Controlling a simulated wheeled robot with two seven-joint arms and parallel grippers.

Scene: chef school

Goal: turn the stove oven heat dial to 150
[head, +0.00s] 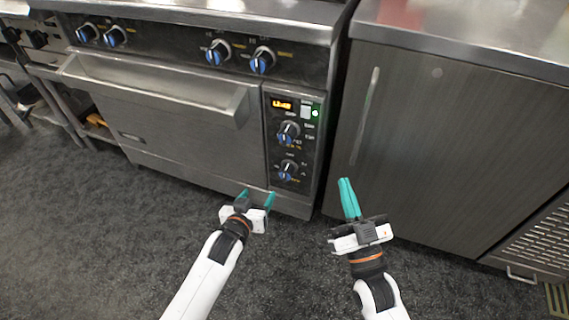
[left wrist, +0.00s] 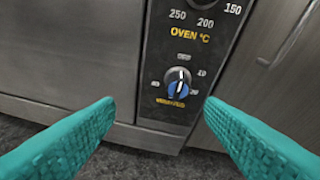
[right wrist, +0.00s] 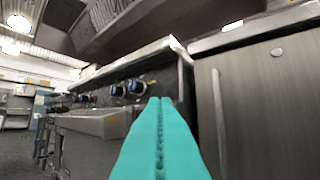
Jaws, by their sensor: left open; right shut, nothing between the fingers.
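The stove oven (head: 170,120) has a narrow control panel at its right side with a lit orange display. The upper dial (head: 288,132) on it is the oven heat dial; the left wrist view shows only its lower markings, 250, 200 and 150, above "OVEN °C" (left wrist: 190,38). A lower dial (head: 288,170) with a blue-marked pointer also shows in the left wrist view (left wrist: 178,84), between the fingertips in the picture. My left gripper (head: 257,195) is open and empty, below and in front of the panel. My right gripper (head: 346,181) is shut and empty, right of the panel.
Several blue-marked knobs (head: 263,61) line the stove's upper front. The oven door handle (head: 150,90) juts out left of the panel. A grey cabinet (head: 450,140) with a vertical handle stands at right. The dark floor (head: 90,230) in front is clear.

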